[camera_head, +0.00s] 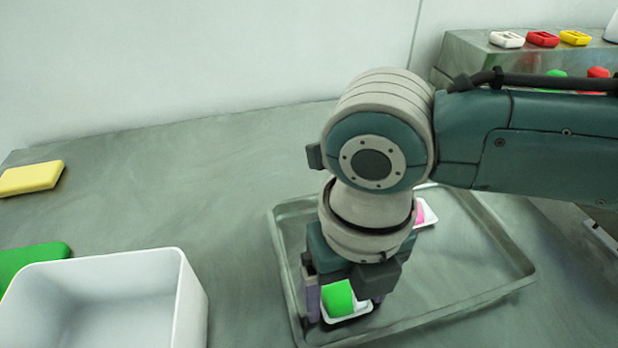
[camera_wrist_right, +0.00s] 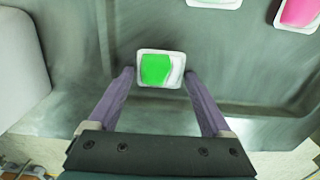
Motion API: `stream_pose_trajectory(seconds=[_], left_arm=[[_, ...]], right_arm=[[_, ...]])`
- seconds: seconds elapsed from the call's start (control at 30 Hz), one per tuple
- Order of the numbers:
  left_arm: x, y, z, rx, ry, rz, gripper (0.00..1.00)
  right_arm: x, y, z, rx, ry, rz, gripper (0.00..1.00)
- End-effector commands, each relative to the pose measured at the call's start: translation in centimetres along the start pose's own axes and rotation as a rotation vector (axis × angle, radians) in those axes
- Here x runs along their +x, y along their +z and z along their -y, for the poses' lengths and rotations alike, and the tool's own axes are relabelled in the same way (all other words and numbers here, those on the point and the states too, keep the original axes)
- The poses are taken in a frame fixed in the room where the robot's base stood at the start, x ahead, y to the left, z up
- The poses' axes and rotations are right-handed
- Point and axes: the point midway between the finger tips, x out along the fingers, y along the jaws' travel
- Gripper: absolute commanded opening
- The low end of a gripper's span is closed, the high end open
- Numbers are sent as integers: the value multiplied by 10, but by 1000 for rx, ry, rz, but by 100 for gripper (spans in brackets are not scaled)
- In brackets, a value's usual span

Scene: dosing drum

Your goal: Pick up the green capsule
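A green capsule (camera_head: 339,298) with a white base lies in the shallow metal tray (camera_head: 519,285), near its left front corner. In the right wrist view the green capsule (camera_wrist_right: 156,69) sits between the fingertips of my right gripper (camera_wrist_right: 160,76). My right gripper (camera_head: 338,300) points down over it and is open, with a finger on each side and small gaps to the base. The wrist partly hides the capsule's surroundings in the head view. Another pale-based capsule (camera_wrist_right: 215,2) with a green edge is cut off at the top of the wrist view. My left gripper is out of view.
A pink capsule (camera_head: 421,214) lies farther back in the tray, partly behind my wrist. A white open box (camera_head: 190,295) stands left of the tray. A green block (camera_head: 30,258) and a yellow block (camera_head: 31,178) lie at the left. Coloured capsules (camera_head: 542,39) sit on a raised unit behind.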

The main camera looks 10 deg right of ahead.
Motion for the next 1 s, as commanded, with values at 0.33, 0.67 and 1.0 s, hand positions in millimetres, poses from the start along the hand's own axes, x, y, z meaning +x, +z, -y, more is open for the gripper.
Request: stream_pose_trajectory(seconds=[0.33, 0.67, 1.0], left_arm=[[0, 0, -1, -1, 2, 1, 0], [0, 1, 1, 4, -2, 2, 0], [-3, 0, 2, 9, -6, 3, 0]], right_arm=[[0, 0, 0, 1, 0, 0, 42], [0, 0, 0, 1, 0, 0, 9], [-9, 1, 0, 0, 0, 2, 9]])
